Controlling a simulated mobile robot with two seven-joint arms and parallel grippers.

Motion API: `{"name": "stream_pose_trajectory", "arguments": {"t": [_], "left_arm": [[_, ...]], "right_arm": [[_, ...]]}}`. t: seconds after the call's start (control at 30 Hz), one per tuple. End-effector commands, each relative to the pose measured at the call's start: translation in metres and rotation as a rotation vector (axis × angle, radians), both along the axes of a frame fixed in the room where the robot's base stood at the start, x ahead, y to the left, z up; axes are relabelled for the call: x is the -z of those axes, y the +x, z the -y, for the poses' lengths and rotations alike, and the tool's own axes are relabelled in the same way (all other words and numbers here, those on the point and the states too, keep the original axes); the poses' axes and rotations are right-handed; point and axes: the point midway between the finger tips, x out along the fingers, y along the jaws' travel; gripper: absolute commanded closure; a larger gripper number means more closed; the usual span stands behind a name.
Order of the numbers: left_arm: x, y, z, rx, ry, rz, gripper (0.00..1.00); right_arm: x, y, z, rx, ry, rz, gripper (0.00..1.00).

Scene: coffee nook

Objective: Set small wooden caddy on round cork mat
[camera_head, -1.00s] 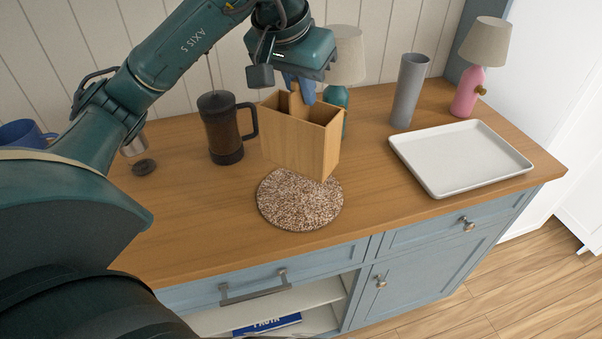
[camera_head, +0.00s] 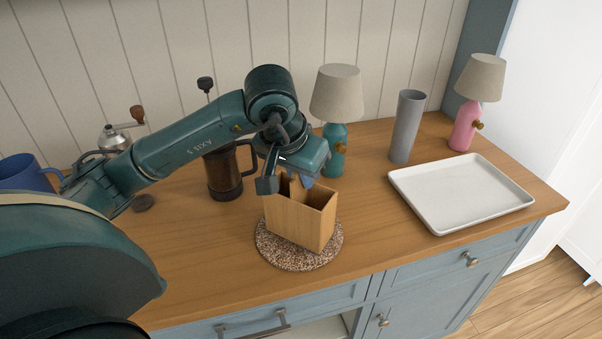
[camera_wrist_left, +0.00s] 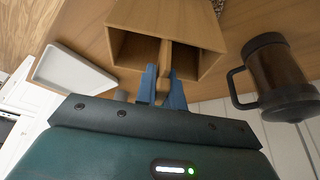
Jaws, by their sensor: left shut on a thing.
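The small wooden caddy (camera_head: 297,223) is an open, light-brown box with a central divider. In the head view it is over the round cork mat (camera_head: 271,254), a speckled brown disc, and looks slightly tilted. I cannot tell whether its base touches the mat. My left gripper (camera_head: 299,181) is above the caddy. In the left wrist view, its blue fingers (camera_wrist_left: 163,88) are shut on the caddy's divider, and the two open compartments of the caddy (camera_wrist_left: 165,20) show on either side. My right gripper is not in view.
A French press (camera_head: 223,172) stands left of the caddy, and a teal lamp (camera_head: 335,150) stands behind it. A grey cylinder (camera_head: 406,127), white tray (camera_head: 460,192) and pink lamp (camera_head: 466,125) stand to the right. A blue mug (camera_head: 27,173) is at far left.

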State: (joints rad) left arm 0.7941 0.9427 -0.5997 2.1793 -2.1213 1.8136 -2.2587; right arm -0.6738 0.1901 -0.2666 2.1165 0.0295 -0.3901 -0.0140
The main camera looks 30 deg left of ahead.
Motion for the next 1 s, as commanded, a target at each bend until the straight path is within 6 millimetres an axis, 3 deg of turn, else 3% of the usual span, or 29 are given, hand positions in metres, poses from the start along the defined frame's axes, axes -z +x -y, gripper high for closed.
{"name": "stream_pose_trajectory", "arguments": {"t": [0.23,0.27,0.53,0.83,1.0], "left_arm": [[0.004,0.0,0.0,0.0,0.0,0.001,1.0],[0.004,0.0,0.0,0.0,0.0,0.0,0.89],[0.003,0.0,0.0,0.0,0.0,-0.001,0.68],[-0.002,0.0,0.0,0.0,-0.001,0.0,0.68],[-0.024,-0.008,0.0,0.001,0.001,0.007,0.68]], "right_arm": [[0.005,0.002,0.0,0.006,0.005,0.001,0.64],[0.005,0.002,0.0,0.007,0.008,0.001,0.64],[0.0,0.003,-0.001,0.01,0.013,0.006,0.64],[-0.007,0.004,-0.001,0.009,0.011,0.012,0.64],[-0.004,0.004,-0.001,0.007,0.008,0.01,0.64]]}}
